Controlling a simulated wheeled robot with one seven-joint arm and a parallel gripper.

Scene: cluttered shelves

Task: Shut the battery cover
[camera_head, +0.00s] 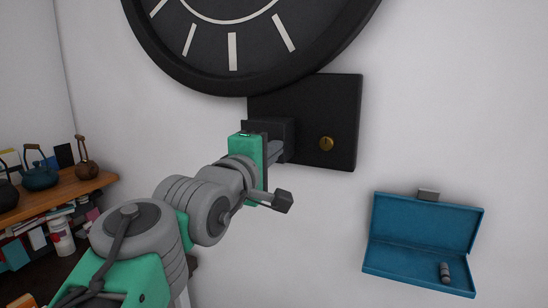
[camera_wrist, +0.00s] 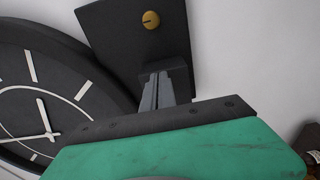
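The black square panel (camera_head: 345,105) under the wall clock carries a round gold knob (camera_head: 326,143); the panel also shows in the wrist view (camera_wrist: 115,30). I take it to be the battery cover area. A dark block (camera_head: 262,128) stands out from the panel's left side. My gripper (camera_head: 278,150) is at this block, its grey fingers close together with nothing visible between them. In the wrist view the fingers (camera_wrist: 158,92) point at the block (camera_wrist: 165,62), with their tips at or very near its face; contact is unclear. My gripper hides part of the block and the panel's lower left.
A large black clock (camera_head: 215,75) hangs directly above the panel. An open blue case (camera_head: 400,257) with a small grey cylinder (camera_head: 445,272) inside is at the lower right. A wooden shelf (camera_head: 65,190) with kettles is at the left. The wall right of the panel is clear.

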